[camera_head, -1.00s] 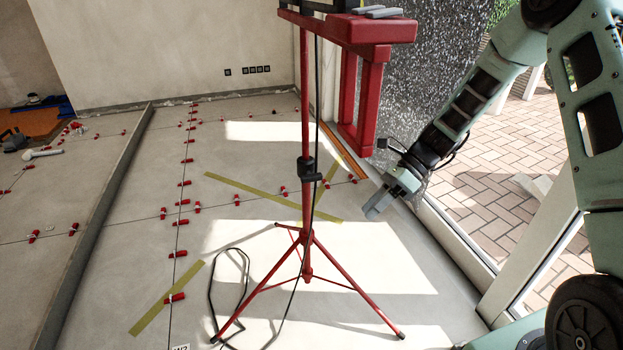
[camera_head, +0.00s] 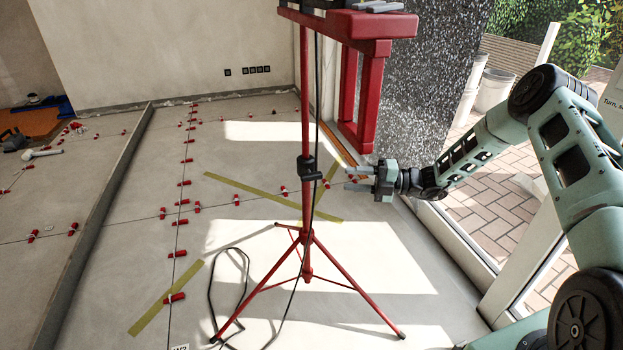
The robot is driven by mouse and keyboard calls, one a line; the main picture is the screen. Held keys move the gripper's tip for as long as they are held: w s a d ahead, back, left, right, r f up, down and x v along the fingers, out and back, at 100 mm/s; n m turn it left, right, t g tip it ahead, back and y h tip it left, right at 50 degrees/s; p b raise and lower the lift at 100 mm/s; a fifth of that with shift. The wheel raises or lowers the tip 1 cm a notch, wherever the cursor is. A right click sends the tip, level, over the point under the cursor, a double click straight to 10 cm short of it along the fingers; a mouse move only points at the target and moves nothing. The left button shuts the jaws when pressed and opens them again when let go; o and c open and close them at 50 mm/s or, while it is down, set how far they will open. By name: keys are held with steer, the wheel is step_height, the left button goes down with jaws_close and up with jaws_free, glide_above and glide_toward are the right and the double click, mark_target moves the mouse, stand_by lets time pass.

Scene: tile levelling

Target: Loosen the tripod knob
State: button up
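A red tripod (camera_head: 306,120) stands upright on the tiled floor, its legs spread. A black clamp collar with the knob (camera_head: 311,170) sits around its pole at mid-height, the knob on the right side. My gripper (camera_head: 352,179) is right of the collar, pointing left at about the same height in the picture, with a gap between the fingertips and the knob. Its two grey fingers are apart with nothing seen between them. How far in depth the fingers are from the knob cannot be told.
A red box-like head (camera_head: 370,25) with a hanging red frame tops the tripod, above my gripper. A black cable (camera_head: 240,270) runs down the pole and loops on the floor. A speckled pillar (camera_head: 430,90) stands behind. Red levelling clips (camera_head: 174,297) and yellow tape strips (camera_head: 165,300) lie on the tiles.

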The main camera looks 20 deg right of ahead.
mark_target(321, 177)
steer(key=b+x, duration=0.1)
steer(key=x, duration=1)
steer(key=shift+w+a, duration=0.1)
steer(key=shift+a, duration=0.3)
jaws_close()
